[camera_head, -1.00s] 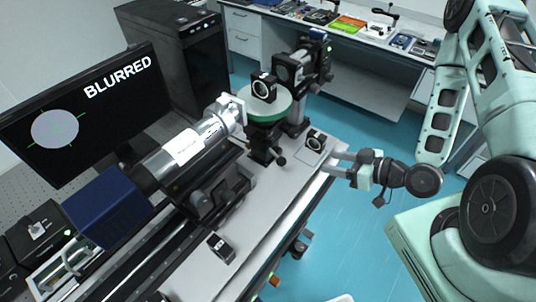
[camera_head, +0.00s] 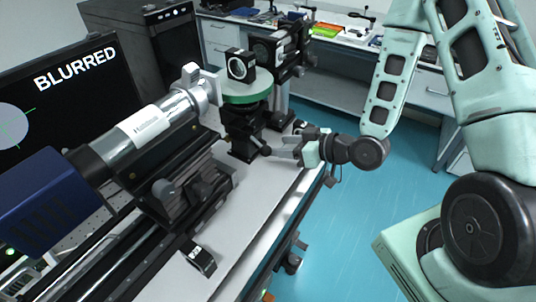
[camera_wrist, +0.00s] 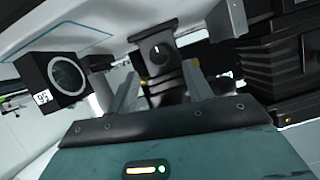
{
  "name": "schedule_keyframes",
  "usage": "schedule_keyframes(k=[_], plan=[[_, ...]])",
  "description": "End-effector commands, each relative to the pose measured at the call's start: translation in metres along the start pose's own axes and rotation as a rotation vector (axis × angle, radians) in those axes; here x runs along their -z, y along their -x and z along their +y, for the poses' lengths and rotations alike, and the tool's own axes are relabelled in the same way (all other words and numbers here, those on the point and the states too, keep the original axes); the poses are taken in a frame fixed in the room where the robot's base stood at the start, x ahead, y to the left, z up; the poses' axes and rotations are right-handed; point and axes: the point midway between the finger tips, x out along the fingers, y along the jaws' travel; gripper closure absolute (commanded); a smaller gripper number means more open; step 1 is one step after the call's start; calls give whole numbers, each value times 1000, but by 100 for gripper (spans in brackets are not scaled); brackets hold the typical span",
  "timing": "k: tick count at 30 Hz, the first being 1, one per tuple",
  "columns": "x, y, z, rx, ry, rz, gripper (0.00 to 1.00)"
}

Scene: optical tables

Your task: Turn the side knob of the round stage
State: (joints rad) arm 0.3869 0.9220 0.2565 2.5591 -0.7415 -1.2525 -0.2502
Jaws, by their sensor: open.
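The round stage (camera_head: 245,90) has a green rim and a pale top, and stands on a dark base on the table. Its dark side knob (camera_head: 265,150) sticks out low at the stage's right side. My gripper (camera_head: 273,147) points at the knob from the right, its fingertips very close to it. In the wrist view the round black knob (camera_wrist: 157,52), with a white mark, shows ahead between the two spread fingers (camera_wrist: 158,80). The gripper is open and holds nothing. I cannot tell whether a finger touches the knob.
A black square mount (camera_head: 240,66) stands on the stage. A silver tube (camera_head: 155,120) lies left of the stage. A monitor (camera_head: 75,95) reads BLURRED. A small black block (camera_head: 200,260) sits on the near table.

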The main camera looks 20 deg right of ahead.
Motion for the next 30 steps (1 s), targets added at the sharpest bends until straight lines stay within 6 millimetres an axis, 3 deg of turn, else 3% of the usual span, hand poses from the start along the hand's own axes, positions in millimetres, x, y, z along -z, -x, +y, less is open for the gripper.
schedule_keyframes(k=[3,9,21,26,30], plan=[[-5,-26,0,3,4,2,50],[1,-48,0,2,-1,0,50],[0,-56,0,0,0,0,50],[0,-56,0,0,0,0,91],[0,-56,0,1,-2,0,94]])
